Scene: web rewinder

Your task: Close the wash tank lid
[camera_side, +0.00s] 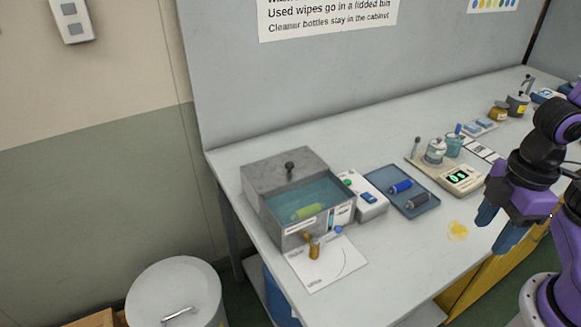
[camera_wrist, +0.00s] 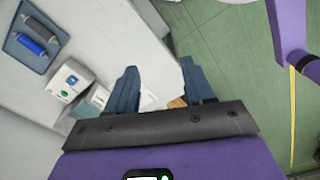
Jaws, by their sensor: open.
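The wash tank (camera_side: 283,238) is a grey metal box at the left of the bench in the side view. Its grey lid (camera_side: 262,172), with a dark knob (camera_side: 289,167), covers the back part. The front part is uncovered, showing teal liquid and a yellow-green roller (camera_side: 307,211). My gripper (camera_side: 497,227) is open and empty at the right of the side view, well away from the tank near the bench's front edge. Its blue fingers also show apart in the wrist view (camera_wrist: 158,72).
A white unit (camera_side: 369,202) stands right beside the tank. A blue tray (camera_side: 428,207) with a blue and a grey roller lies further right, also seen in the wrist view (camera_wrist: 18,45). A scale (camera_side: 465,180) is nearer my gripper.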

